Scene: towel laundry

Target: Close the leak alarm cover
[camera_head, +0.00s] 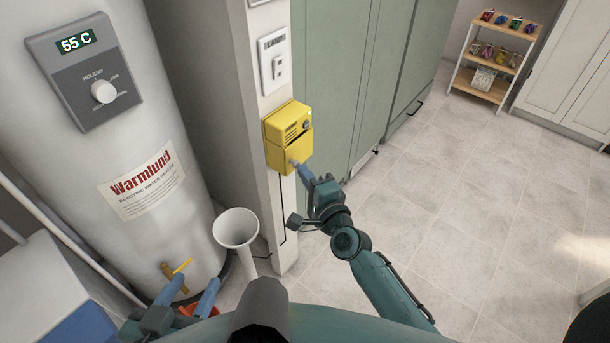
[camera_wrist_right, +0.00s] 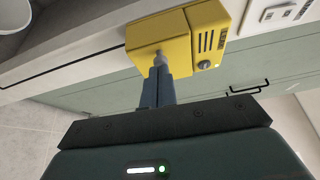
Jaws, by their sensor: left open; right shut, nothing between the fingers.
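The yellow leak alarm (camera_head: 287,125) is fixed to the white wall end, with slots and a round grey button on its upper part. Its lower yellow cover (camera_head: 284,157) stands out a little from the upper part, with a dark line between them; I cannot tell whether it is fully closed. The cover also shows in the right wrist view (camera_wrist_right: 143,38). My right gripper (camera_head: 296,165) is shut and empty, its tips at the cover's front, apparently touching it. My left gripper (camera_head: 198,280) is open and empty, low by the water heater.
The water heater (camera_head: 150,235) stands at left, with a brass valve (camera_head: 174,278) near my left gripper. A white funnel (camera_head: 236,229) stands below the alarm. A wall switch (camera_head: 276,65) is above it.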

